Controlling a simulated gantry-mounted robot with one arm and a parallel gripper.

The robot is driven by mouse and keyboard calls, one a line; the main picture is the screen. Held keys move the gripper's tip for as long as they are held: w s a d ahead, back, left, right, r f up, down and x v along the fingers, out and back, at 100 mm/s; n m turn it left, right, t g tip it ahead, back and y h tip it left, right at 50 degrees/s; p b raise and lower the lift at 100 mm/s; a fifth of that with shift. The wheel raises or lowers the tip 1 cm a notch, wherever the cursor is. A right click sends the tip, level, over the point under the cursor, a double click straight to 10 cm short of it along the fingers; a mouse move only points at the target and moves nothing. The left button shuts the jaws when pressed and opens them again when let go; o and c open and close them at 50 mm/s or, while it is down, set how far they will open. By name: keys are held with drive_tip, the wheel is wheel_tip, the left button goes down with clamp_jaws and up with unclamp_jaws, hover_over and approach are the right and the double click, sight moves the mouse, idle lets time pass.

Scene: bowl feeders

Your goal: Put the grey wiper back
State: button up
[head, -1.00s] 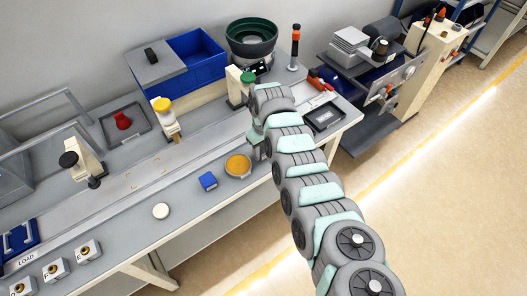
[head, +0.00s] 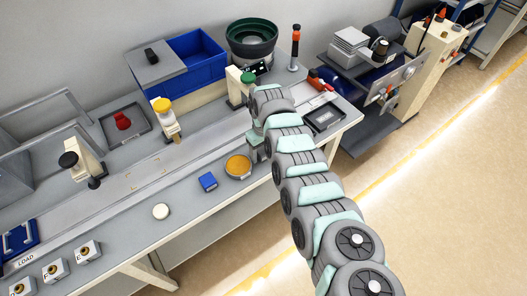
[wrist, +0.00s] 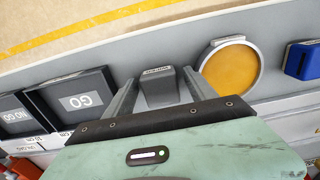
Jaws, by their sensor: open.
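A grey block with a small label (wrist: 160,88), which looks like the grey wiper, lies on the bench top in the wrist view. My gripper (wrist: 158,77) is open, with one finger on each side of this block. I cannot tell whether the fingers touch it. The gripper's body hides the near part of the block. In the head view my arm covers the block, and only part of my gripper shows beside the orange round dish.
The orange dish (head: 239,166) sits close beside the gripper, with a blue block (head: 208,182) past it. Dark GO (wrist: 80,102) and NO GO (wrist: 18,115) bins stand on the other side. The bench edge is near.

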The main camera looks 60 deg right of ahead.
sight(264, 151)
wheel_tip(264, 151, up, 12)
drive_tip(key=p, duration=0.1)
drive_tip(key=shift+r, duration=0.15)
